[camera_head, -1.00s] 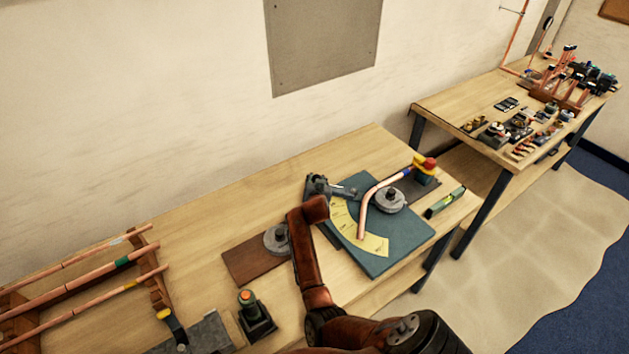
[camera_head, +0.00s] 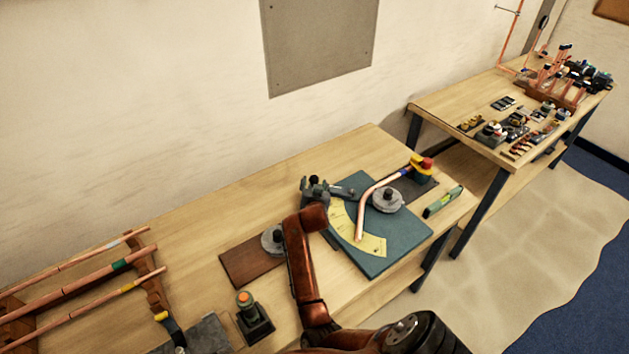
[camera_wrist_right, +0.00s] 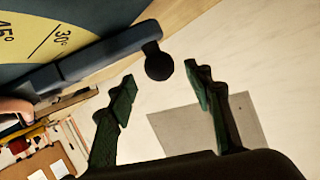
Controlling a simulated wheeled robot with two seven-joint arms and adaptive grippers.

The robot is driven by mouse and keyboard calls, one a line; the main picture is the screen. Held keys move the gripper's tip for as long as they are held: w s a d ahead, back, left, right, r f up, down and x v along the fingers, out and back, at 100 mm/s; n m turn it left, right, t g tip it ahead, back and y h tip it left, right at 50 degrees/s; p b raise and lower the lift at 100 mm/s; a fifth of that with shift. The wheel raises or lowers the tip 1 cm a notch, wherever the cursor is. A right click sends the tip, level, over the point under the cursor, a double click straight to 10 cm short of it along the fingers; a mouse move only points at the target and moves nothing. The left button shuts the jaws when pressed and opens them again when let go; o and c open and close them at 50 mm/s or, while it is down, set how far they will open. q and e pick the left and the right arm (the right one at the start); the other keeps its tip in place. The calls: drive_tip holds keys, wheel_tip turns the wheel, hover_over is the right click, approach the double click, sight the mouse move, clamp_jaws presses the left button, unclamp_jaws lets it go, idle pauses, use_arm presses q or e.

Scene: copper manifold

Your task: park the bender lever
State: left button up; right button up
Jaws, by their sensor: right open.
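The bender is a teal plate (camera_head: 395,240) on the near bench, with a yellow angle scale (camera_head: 368,243) and a round grey former (camera_head: 387,200). A bent copper pipe (camera_head: 364,207) lies across it. The lever (camera_head: 343,191) is a dark bar pointing left from the former; its arm (camera_wrist_right: 95,58) and round black knob (camera_wrist_right: 159,66) show in the right wrist view. My right gripper (camera_head: 314,183) is beside the lever's knob end. In the wrist view, its open green-padded fingers (camera_wrist_right: 162,88) are empty, with the knob just beyond and between the tips. My left gripper is not in view.
A red and yellow block (camera_head: 422,167) and a spirit level (camera_head: 443,201) sit right of the bender. A button box (camera_head: 252,312) and a brown board (camera_head: 246,264) lie left. Copper pipes rest on a rack (camera_head: 150,292). A second bench (camera_head: 430,104) stands behind right.

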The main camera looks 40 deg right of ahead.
drive_tip(key=shift+v, duration=1.25)
drive_tip(key=shift+r, duration=0.15)
